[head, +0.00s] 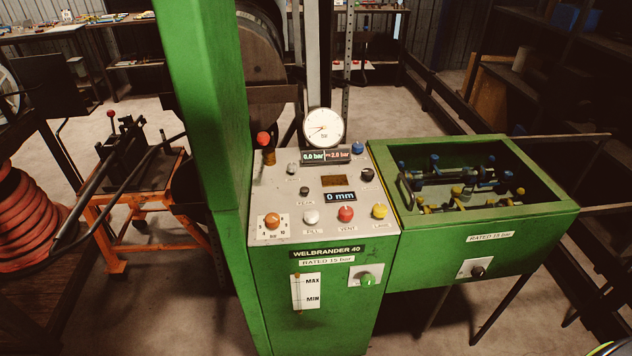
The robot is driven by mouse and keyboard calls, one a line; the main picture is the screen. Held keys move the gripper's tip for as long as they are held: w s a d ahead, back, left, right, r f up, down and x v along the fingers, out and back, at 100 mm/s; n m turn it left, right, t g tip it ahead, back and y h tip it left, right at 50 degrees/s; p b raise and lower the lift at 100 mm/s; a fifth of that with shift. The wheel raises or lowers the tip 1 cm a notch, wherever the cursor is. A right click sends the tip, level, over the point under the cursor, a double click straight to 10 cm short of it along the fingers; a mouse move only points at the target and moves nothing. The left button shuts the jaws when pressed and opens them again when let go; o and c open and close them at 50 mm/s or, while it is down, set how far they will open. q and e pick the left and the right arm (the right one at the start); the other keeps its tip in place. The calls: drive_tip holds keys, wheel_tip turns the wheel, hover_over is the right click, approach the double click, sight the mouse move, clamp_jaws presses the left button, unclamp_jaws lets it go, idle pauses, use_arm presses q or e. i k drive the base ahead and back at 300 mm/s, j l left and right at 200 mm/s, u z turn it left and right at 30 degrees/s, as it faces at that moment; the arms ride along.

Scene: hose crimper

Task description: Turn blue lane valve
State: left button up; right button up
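A green open-topped test box (487,225) labelled "RATED 15 bar" stands on the right. Inside it, blue fittings (434,166) form a row at the back and yellow fittings (456,193) a row nearer the front. Which blue part is a valve handle is too small to tell. A blue knob (357,148) sits at the upper right of the grey control panel (280,183), and a yellow knob (379,211) at its lower right. Neither of my grippers can be made out in the head view.
The green machine column (208,100) rises left of the panel. The panel carries a round gauge (324,127), a red knob (346,213) and other knobs. A black knob (478,271) is on the box front. An orange stand (118,210) and red hose coil (32,225) are left.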

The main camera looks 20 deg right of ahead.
sight(357, 147)
drive_tip(key=i+l+z, duration=0.1)
drive_tip(key=l+z, duration=0.4)
drive_tip(key=i+l+z, duration=0.15)
drive_tip(key=l+z, duration=0.15)
drive_tip(key=z, duration=0.2)
drive_tip(key=i+l+z, duration=0.2)
drive_tip(key=z, duration=0.3)
drive_tip(key=l, duration=0.1)
